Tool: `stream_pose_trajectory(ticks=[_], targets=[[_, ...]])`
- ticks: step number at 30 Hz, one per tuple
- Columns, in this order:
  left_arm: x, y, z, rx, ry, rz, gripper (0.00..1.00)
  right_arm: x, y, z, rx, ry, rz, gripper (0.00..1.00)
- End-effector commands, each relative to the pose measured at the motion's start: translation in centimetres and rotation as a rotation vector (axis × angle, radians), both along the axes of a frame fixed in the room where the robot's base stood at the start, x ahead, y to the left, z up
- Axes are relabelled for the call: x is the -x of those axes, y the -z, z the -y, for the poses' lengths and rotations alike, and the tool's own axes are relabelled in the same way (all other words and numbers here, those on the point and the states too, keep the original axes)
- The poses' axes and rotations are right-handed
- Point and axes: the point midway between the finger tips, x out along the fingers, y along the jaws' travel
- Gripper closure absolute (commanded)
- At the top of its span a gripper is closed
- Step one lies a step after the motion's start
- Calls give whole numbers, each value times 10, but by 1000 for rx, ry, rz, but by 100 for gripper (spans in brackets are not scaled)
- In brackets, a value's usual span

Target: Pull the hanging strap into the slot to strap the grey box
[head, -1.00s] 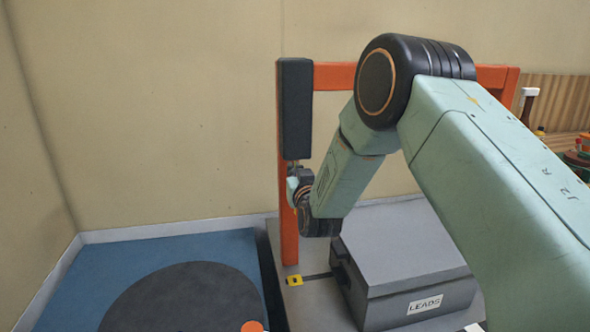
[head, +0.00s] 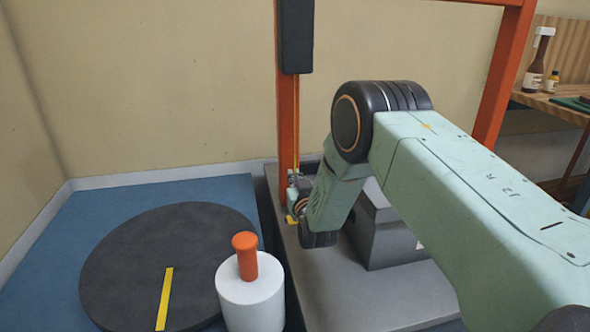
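The grey box (head: 390,240) stands on the grey platform (head: 352,297) in the head view, partly hidden behind my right arm. A black housing (head: 296,38) is fixed on the orange post (head: 288,110). The thin yellow strap (head: 296,115) hangs taut from it along the post. My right gripper (head: 293,180) is beside the post at the strap's lower end and looks shut on it; its fingertips are small and hard to make out. A small yellow piece, likely the slot (head: 292,220), sits just below at the post's foot. My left gripper is out of view.
A dark round disc (head: 130,262) with a yellow stripe lies on the blue floor at left. A white cylinder with an orange knob (head: 246,262) stands beside the platform. A bench (head: 562,108) with bottles is at far right.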

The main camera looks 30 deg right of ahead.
Motion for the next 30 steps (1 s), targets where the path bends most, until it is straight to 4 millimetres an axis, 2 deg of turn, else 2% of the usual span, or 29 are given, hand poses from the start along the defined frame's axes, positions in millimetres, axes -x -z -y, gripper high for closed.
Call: stream_pose_trajectory(ticks=[1, 3, 9, 23, 30], targets=[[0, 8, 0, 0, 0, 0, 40, 0, 12, 0, -1, 0, -2, 100], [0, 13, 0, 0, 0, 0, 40, 0, 20, 0, -1, 0, -2, 100], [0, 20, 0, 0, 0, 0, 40, 0, 33, 0, 0, 0, -1, 100], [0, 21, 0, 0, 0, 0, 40, -1, 35, 0, 0, 0, 0, 100], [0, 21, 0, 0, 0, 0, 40, 0, 35, 0, 0, 0, 0, 78]])
